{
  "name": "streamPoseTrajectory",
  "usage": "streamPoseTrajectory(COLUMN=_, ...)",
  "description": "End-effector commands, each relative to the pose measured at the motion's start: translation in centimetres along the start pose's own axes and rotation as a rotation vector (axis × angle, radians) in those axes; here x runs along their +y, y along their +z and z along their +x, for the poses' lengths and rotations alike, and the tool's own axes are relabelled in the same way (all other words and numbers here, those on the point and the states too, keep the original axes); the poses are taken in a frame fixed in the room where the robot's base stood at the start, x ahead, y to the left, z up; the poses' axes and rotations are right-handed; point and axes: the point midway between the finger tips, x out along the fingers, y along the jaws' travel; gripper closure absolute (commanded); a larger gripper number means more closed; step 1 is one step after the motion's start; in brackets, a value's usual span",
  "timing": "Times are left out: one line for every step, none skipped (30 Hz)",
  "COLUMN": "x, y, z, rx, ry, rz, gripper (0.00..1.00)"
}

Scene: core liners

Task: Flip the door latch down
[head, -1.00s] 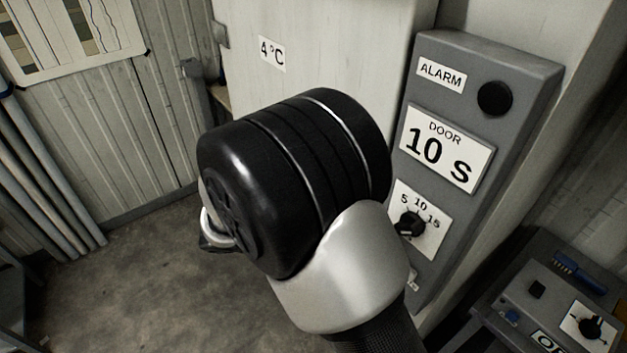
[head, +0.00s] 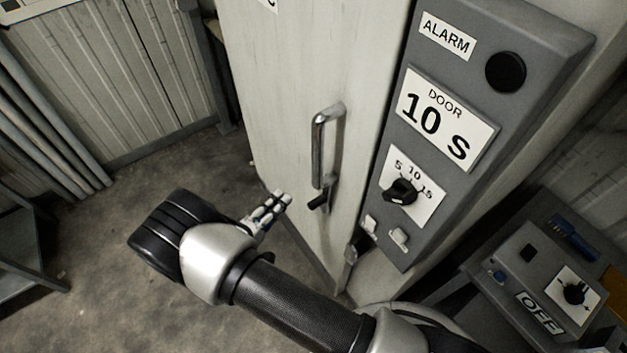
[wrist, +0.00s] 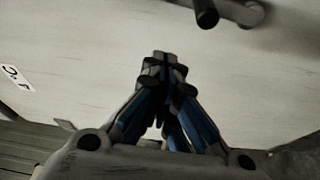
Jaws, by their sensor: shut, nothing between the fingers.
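The pale door (head: 275,110) carries a metal bar handle (head: 318,150). A small black latch lever (head: 318,201) sticks out from the door just below the handle. In the wrist view a black rod end (wrist: 206,14), which looks like this lever, shows at the top edge, beside a grey fitting (wrist: 245,12). My gripper (head: 286,197) is shut and empty, just left of the lever and apart from it in the head view. In the wrist view its fingertips (wrist: 161,56) meet below and left of the rod end. The gap in depth is hard to tell.
A grey control panel (head: 440,120) with an alarm button, a dial (head: 401,190) and two small switches stands right of the door. A dark fitting (head: 352,250) sits at the door's lower right edge. A console (head: 540,270) stands lower right.

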Motion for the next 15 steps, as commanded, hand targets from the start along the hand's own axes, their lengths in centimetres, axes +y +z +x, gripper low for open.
streamPoseTrajectory(x=0.0, y=0.0, z=0.0, rx=0.0, ry=0.0, rz=0.001, gripper=1.0)
streamPoseTrajectory(x=0.0, y=0.0, z=0.0, rx=0.0, ry=0.0, rz=0.001, gripper=1.0)
streamPoseTrajectory(x=0.0, y=0.0, z=0.0, rx=0.0, ry=0.0, rz=0.0, gripper=1.0)
streamPoseTrajectory(x=0.0, y=0.0, z=0.0, rx=-0.001, ry=0.0, rz=0.0, gripper=1.0)
streamPoseTrajectory(x=0.0, y=0.0, z=0.0, rx=-0.001, ry=0.0, rz=0.0, gripper=1.0)
streamPoseTrajectory(x=0.0, y=0.0, z=0.0, rx=-0.001, ry=-0.001, rz=0.0, gripper=1.0)
streamPoseTrajectory(x=0.0, y=0.0, z=0.1, rx=-0.002, ry=-0.001, rz=-0.001, gripper=1.0)
streamPoseTrajectory(x=0.0, y=0.0, z=0.1, rx=-0.002, ry=-0.001, rz=-0.001, gripper=1.0)
streamPoseTrajectory(x=0.0, y=0.0, z=0.3, rx=-0.003, ry=-0.001, rz=-0.001, gripper=1.0)
streamPoseTrajectory(x=0.0, y=0.0, z=0.5, rx=-0.004, ry=-0.001, rz=-0.001, gripper=1.0)
streamPoseTrajectory(x=0.0, y=0.1, z=0.7, rx=-0.004, ry=-0.001, rz=-0.001, gripper=1.0)
streamPoseTrajectory(x=0.0, y=0.1, z=1.2, rx=-0.005, ry=0.0, rz=-0.001, gripper=1.0)
streamPoseTrajectory(x=0.0, y=0.1, z=1.6, rx=-0.005, ry=-0.001, rz=-0.001, gripper=1.0)
streamPoseTrajectory(x=0.0, y=0.1, z=2.0, rx=-0.006, ry=-0.001, rz=-0.001, gripper=1.0)
streamPoseTrajectory(x=0.0, y=0.1, z=2.8, rx=-0.007, ry=-0.001, rz=-0.002, gripper=1.0)
